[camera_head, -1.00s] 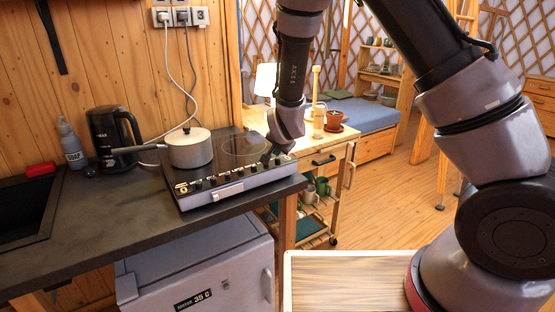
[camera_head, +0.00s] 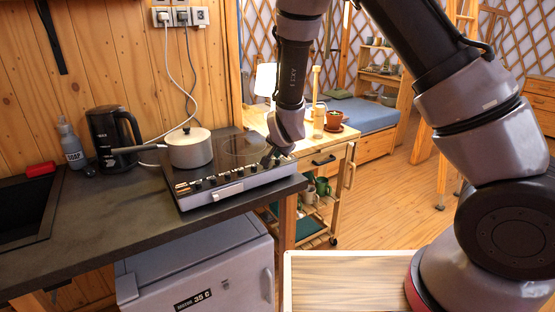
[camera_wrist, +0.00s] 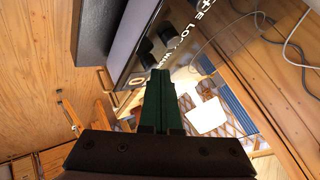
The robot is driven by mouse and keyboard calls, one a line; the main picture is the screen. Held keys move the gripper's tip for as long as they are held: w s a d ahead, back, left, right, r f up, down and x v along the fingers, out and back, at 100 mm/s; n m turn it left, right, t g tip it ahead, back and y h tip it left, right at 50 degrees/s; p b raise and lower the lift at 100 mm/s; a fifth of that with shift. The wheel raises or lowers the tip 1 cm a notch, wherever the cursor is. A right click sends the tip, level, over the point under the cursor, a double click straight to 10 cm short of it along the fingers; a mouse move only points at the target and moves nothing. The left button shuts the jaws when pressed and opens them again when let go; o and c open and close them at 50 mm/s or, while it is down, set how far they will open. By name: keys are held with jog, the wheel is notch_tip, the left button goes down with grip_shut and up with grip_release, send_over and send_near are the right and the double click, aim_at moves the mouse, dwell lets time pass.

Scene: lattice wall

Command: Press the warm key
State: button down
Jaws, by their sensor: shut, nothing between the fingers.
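The cooktop (camera_head: 237,190) lies on the dark counter, with a row of small dark keys and knobs along its front strip. My gripper (camera_head: 268,161) is at the right end of that strip, tilted downward. In the wrist view my gripper (camera_wrist: 160,98) shows two green fingers pressed together, empty. Past the fingertips are dark keys (camera_wrist: 146,47) and white lettering (camera_wrist: 178,35) on the glossy panel; the word nearest the fingers seems to start with "WA" and is partly cut off. I cannot tell whether the fingertips touch a key.
A lidded pot (camera_head: 188,150) stands on the cooktop's left side, its handle pointing left. A black kettle (camera_head: 112,140) and soap bottle (camera_head: 71,146) stand farther left. A wooden cart (camera_head: 325,160) stands right of the counter. Cables (camera_wrist: 288,45) hang by the wall.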

aim_at(277, 163)
jog(key=shift+r, duration=0.85)
jog(key=shift+r, duration=2.5)
